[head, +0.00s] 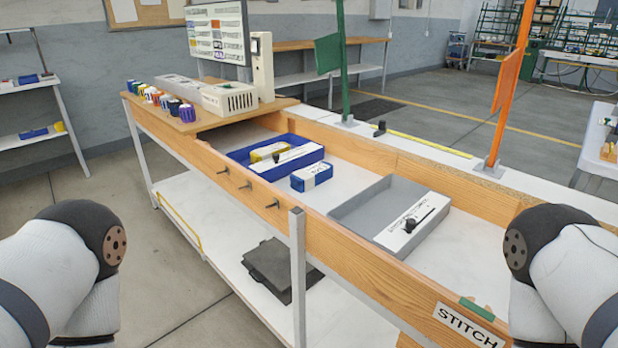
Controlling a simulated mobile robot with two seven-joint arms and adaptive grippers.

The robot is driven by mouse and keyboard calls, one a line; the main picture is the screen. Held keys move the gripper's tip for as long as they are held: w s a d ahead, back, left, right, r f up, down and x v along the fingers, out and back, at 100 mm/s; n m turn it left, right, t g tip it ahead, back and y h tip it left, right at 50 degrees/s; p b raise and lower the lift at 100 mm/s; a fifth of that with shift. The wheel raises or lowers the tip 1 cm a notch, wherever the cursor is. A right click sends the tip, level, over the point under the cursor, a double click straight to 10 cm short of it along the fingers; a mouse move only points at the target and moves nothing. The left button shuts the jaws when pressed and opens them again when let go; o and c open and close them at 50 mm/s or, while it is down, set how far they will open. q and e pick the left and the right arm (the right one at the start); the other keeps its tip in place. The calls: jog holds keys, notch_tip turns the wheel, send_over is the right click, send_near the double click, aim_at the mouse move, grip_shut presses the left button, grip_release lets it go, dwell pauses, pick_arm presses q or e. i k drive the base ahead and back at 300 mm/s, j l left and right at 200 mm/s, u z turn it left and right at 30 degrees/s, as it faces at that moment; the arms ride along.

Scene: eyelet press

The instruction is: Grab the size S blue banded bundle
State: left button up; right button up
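A small blue bundle with a white band (311,177) lies in the wooden-sided bench trough, on its white floor, between the blue tray and the grey tray. A print on its band is too small to read, so I cannot tell its size. The blue tray (240,155) behind it holds a yellow banded bundle (268,152) and has a white label strip with a black knob. Two more blue items (32,133) and (28,79) lie on the white shelves at far left. Only my arm links show at the lower left and right; neither gripper is in view.
A grey tray (361,205) with a white strip and black knob sits right of the blue bundle. The wooden front wall (345,262) carries several dark pegs and a STITCH sign (467,325). Green (341,60) and orange (508,80) flag posts stand behind. Several coloured spools line the far left end.

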aim_at(303, 180)
jog(key=i+j+z, duration=0.8)
jog(key=j, duration=0.2)
jog(key=k+l, duration=0.05)
